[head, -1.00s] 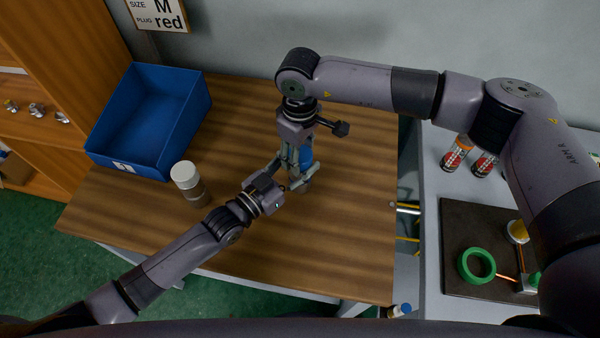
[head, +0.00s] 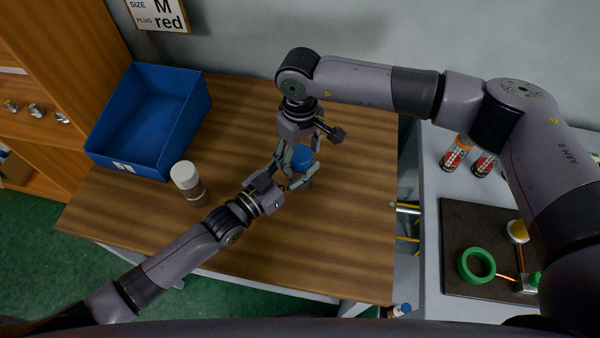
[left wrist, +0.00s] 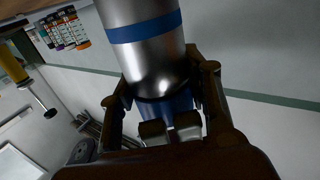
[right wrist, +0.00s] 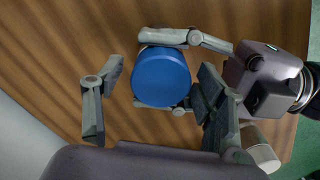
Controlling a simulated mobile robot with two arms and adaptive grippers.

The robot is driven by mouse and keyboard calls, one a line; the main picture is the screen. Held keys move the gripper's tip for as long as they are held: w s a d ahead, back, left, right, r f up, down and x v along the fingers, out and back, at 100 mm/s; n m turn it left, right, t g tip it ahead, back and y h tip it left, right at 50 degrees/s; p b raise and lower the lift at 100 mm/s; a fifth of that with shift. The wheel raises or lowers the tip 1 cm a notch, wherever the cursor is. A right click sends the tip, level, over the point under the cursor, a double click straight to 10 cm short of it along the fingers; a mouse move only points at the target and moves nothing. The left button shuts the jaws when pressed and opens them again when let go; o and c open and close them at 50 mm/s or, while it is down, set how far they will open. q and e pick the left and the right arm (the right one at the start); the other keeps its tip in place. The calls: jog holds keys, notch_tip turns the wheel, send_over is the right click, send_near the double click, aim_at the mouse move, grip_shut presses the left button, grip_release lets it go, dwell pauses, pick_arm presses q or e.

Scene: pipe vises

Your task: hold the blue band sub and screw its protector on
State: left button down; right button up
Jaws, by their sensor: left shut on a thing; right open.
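The blue band sub, a silver metal cylinder with a blue band (left wrist: 145,28), is clasped by my left gripper (head: 299,184) above or on the wooden table; I cannot tell which. Its blue protector (head: 302,155) sits on the upper end, and in the right wrist view its round top (right wrist: 162,77) faces the camera. How far it is threaded is not visible. My right gripper (head: 287,158) is open, its fingers spread to either side of the protector, apart from it at least on the left. The left fingers hide part of the sub.
A white-capped cylinder (head: 188,184) stands left of my left gripper. A blue bin (head: 150,120) is at the table's back left. On the grey bench at right are red-labelled cans (head: 456,153) and a dark board (head: 455,225) with a green ring (head: 476,265). The table's right front is clear.

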jog(key=shift+r, duration=2.25)
jog(key=shift+c, duration=0.5)
jog(key=shift+r, duration=0.35)
jog(key=shift+c, duration=0.7)
jog(key=shift+r+m, duration=0.6)
jog(key=shift+r, duration=0.8)
jog(key=shift+c, duration=0.2)
jog(key=shift+f, duration=4)
